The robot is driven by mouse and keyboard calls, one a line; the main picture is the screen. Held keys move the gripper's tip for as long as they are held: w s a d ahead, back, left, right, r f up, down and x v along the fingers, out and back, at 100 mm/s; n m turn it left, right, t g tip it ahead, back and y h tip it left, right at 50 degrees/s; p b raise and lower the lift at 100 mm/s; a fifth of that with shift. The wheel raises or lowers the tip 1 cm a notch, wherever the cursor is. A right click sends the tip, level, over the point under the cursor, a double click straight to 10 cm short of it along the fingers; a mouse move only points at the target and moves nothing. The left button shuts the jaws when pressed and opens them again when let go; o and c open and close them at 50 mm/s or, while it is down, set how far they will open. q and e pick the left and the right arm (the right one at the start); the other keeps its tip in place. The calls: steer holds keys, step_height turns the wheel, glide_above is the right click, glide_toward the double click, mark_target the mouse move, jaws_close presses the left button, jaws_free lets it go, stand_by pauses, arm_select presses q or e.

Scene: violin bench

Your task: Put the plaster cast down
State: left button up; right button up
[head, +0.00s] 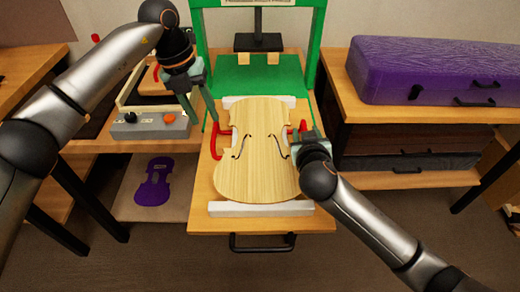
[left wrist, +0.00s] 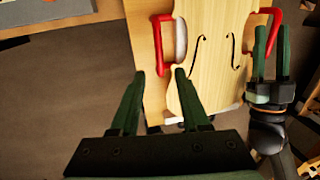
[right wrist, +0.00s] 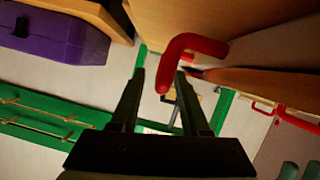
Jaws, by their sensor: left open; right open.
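A pale wooden violin plate (head: 257,165) lies face up on the pull-out board of the green press. White material, seemingly the plaster cast (left wrist: 181,38), shows at the plate's waist beside a red handle (left wrist: 160,45); the plate hides most of it. A second red handle (head: 303,128) is on the right side. My left gripper (head: 197,108) is open and empty, above and apart from the left handle. My right gripper (head: 297,147) is open beside the right handle. In the right wrist view the handle's end (right wrist: 163,85) shows between the open fingertips; contact cannot be told.
White bars lie at the front (head: 260,208) and back of the plate. The green press frame (head: 260,76) stands behind. A purple case (head: 430,70) is on the right shelf, and a grey control box (head: 150,125) on the left bench. The drawer handle (head: 262,243) is below the board.

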steer(key=shift+s, duration=0.1)
arm_select(q)
steer(key=r, duration=0.4)
steer(key=shift+a, duration=0.4)
arm_select(e)
steer(key=v, duration=1.2)
